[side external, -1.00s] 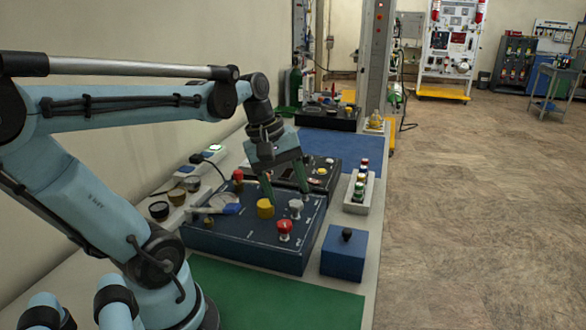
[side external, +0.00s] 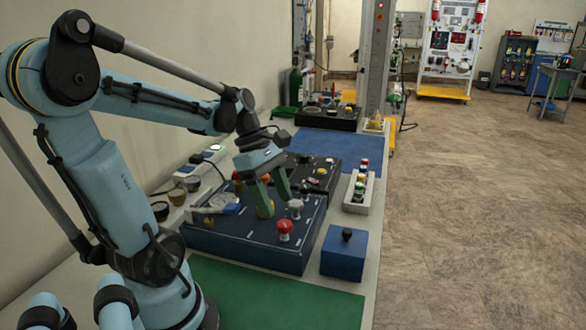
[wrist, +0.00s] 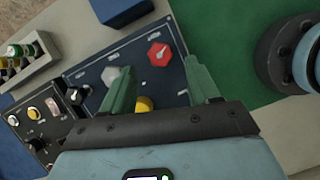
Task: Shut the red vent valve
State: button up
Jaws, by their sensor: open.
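The red valve knob (side external: 285,229) stands upright on the near right part of the dark blue panel (side external: 240,246). In the wrist view the red knob (wrist: 159,54) shows a faceted top, unobstructed, beyond the gap between my fingertips. My gripper (side external: 276,206) is open with green fingers, above the panel, behind and left of the red knob and apart from it. In the wrist view my gripper (wrist: 160,66) has the yellow knob (wrist: 144,104) showing between its fingers. The side view has this yellow knob mostly hidden behind a finger.
A white-grey knob (side external: 296,207) stands just behind the red one. A blue box with a black knob (side external: 346,254) sits to the right. A rack of small coloured bottles (side external: 358,193) is behind it. The green mat (side external: 270,292) in front is clear.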

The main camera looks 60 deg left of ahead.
aim_at(284, 223)
jog(key=shift+x, duration=2.5)
jog(key=c, duration=1)
jog(key=shift+c, duration=0.2)
